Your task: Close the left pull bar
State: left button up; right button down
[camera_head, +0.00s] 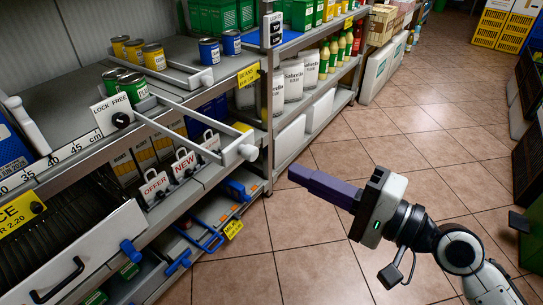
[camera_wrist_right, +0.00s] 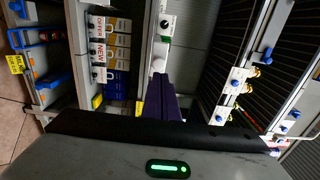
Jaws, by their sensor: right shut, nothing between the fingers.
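A pale grey pull bar (camera_head: 238,150) sticks out from the shelf at the left, beyond the shelf front. Its two long arms run back toward green cans (camera_head: 132,86) beside a "LOCK FREE" sign (camera_head: 110,112). My right gripper (camera_head: 312,182) has purple fingers, shut and empty, over the aisle to the right of the bar and apart from it. Its fingers also show in the right wrist view (camera_wrist_right: 165,97), pointing toward the shelving; a pale upright part is beyond them, and I cannot tell whether it is the bar. My left gripper is not in view.
A second, shorter grey bar (camera_head: 200,77) sits farther back near blue and yellow cans (camera_head: 210,50). Boxes with "OFFER" and "NEW" tags (camera_head: 184,164) stand below the extended bar. Blue handles (camera_head: 208,240) jut out lower down. The tiled aisle (camera_head: 300,250) is clear.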

aim_at(256, 154)
jog(key=x, duration=0.7)
jog(key=shift+w, duration=0.1)
